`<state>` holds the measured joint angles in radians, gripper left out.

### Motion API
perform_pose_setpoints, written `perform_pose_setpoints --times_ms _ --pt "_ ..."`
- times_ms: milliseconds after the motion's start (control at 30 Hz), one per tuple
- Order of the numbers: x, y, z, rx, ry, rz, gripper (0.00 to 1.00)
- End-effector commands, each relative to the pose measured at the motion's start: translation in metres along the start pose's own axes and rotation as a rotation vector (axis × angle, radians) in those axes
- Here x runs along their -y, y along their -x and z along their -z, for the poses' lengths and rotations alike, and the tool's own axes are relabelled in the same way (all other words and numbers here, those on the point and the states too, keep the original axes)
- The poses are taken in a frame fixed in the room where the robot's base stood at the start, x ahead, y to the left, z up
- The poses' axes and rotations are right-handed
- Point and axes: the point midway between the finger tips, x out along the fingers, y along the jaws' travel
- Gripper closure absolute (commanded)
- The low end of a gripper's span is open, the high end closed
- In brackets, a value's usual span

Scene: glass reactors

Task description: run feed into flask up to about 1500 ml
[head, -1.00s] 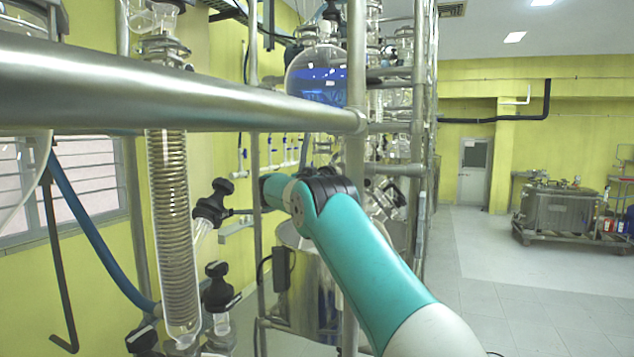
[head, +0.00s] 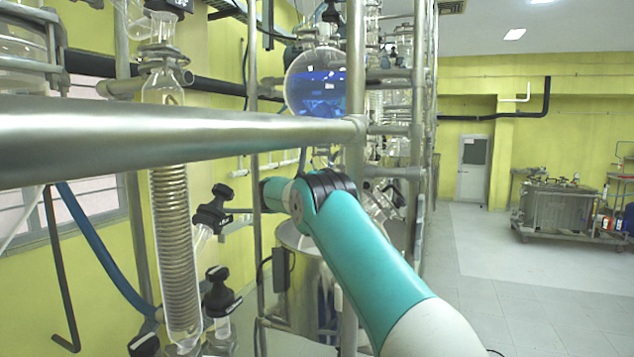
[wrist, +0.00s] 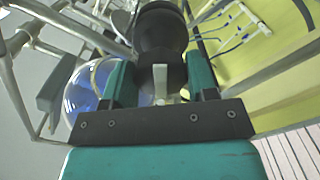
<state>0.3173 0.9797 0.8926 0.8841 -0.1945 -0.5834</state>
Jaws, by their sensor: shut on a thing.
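The round glass flask (head: 303,66) hangs in the metal frame in the head view. Blue liquid (head: 320,92) fills roughly its lower half, and the post hides its right edge. Any volume marks are too small to read. In the wrist view the flask (wrist: 76,97) shows at the left, behind my gripper. My gripper (wrist: 160,82) is shut on a black knob (wrist: 160,32), with one teal finger on each side of it. A pale piece shows between the fingers. In the head view my gripper is hidden beyond my arm's bend, and I cannot make out the held knob.
A thick metal rail (head: 180,128) crosses the near left, and an upright post (head: 355,70) stands before the flask. A glass coil condenser (head: 175,250) and black-handled valves (head: 212,208) are at the left. Open floor (head: 530,290) lies at the right.

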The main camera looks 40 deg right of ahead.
Motion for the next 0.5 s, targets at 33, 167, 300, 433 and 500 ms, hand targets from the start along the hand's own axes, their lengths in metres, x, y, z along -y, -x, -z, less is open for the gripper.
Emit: perform_pose_setpoints --times_ms 33,167,300,433,500 --pt "-0.0016 0.0004 0.0022 -0.001 0.043 0.0 0.71" --pt "-0.002 0.0004 0.0023 -0.001 0.166 0.001 0.71" --pt "-0.0026 0.0004 0.0028 -0.001 0.298 0.0 0.71" --pt "-0.0027 0.0005 0.0028 -0.002 0.423 0.0 0.71" --pt "-0.0026 0.0005 0.0027 -0.001 0.49 0.001 0.71"
